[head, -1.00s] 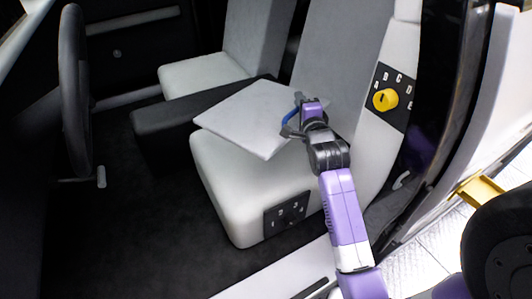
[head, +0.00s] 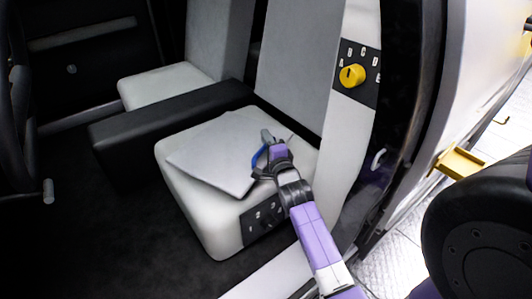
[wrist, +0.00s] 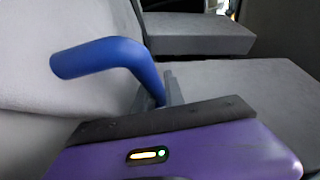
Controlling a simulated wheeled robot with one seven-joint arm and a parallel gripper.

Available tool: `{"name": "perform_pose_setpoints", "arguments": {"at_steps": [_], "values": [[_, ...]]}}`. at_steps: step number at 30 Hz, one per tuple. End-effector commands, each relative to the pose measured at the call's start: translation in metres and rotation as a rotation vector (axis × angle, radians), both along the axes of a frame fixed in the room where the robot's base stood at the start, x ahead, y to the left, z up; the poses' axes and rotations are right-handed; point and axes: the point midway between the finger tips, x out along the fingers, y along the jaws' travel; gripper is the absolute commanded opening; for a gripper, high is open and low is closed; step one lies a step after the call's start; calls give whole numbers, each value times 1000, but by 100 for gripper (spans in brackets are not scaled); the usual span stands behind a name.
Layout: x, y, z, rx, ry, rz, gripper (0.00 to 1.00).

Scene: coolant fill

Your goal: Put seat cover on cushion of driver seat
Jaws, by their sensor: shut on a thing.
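The seat cover (head: 212,153) is a thin, flat light-grey square over the white cushion (head: 215,220) of the near seat. A blue bent piece (wrist: 110,60) stands at the jaws in the wrist view. The gripped edge itself is hidden.
The backrest (head: 300,60) rises behind the cushion. A black armrest (head: 165,115) separates it from the far seat (head: 160,85). A yellow knob (head: 352,75) sits on a lettered panel at the right. The steering wheel (head: 15,100) is at the left edge.

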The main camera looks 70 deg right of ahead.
Motion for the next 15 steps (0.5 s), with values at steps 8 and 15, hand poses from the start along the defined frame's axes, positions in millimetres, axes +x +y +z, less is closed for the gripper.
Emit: {"name": "perform_pose_setpoints", "arguments": {"at_steps": [8,15], "values": [[0,0,-27,-1,-2,0,0],[0,0,-43,-2,-3,1,0]]}}
